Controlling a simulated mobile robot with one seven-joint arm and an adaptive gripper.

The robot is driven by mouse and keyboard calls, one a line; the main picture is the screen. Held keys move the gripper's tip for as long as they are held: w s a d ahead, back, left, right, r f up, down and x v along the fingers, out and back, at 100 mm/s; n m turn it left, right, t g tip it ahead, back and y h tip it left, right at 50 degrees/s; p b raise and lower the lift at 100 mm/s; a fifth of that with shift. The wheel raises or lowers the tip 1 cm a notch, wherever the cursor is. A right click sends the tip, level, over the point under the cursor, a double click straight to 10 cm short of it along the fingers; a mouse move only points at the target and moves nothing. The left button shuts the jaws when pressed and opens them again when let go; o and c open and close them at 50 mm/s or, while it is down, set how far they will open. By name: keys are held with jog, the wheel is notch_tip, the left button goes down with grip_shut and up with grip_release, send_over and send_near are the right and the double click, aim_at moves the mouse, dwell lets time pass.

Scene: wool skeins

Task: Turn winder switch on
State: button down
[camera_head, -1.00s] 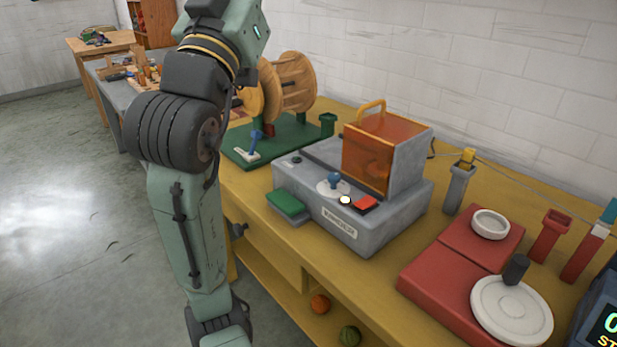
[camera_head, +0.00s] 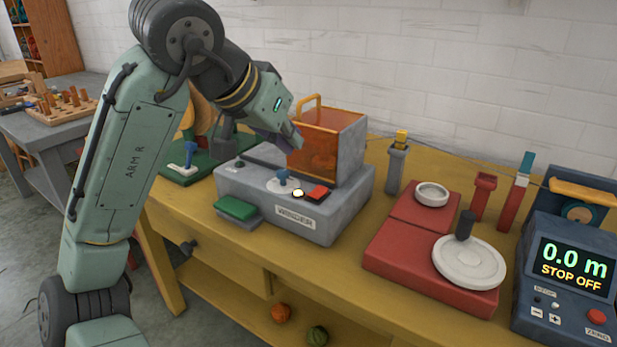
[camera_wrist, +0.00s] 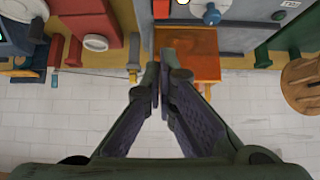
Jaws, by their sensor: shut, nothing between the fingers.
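The grey winder (camera_head: 345,215) stands on the yellow bench, with an orange see-through cover (camera_head: 335,150) at its back. On its top are a blue-knobbed lever (camera_head: 282,176) on a white disc, a small pale lit button (camera_head: 298,193) and a red rocker-like block (camera_head: 318,193). My gripper (camera_head: 292,143) is above the winder, beside the cover's left side. In the wrist view my gripper (camera_wrist: 162,58) is shut and empty, in front of the orange cover (camera_wrist: 190,42). The blue knob (camera_wrist: 211,14) and red block (camera_wrist: 161,9) show at that view's top edge.
A green pad (camera_head: 237,208) sits at the winder's front left. A green-based stand with another blue lever (camera_head: 190,150) is left of it. Right are a red base with a white disc (camera_head: 470,262) and a meter reading "0.0 m STOP OFF" (camera_head: 575,268).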

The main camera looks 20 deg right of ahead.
send_near(323, 187)
jog(key=shift+w+d+r, duration=0.25)
jog(key=shift+w+d, duration=0.25)
jog(key=shift+d, duration=0.1)
jog(key=shift+w+d+r, duration=0.2)
jog(key=shift+w+d, duration=0.25)
jog(key=shift+d, duration=0.1)
notch_tip(323, 187, down, 3)
jog(key=shift+w+d+r, duration=0.1)
jog(key=shift+r, duration=0.1)
jog(key=shift+f, duration=0.8)
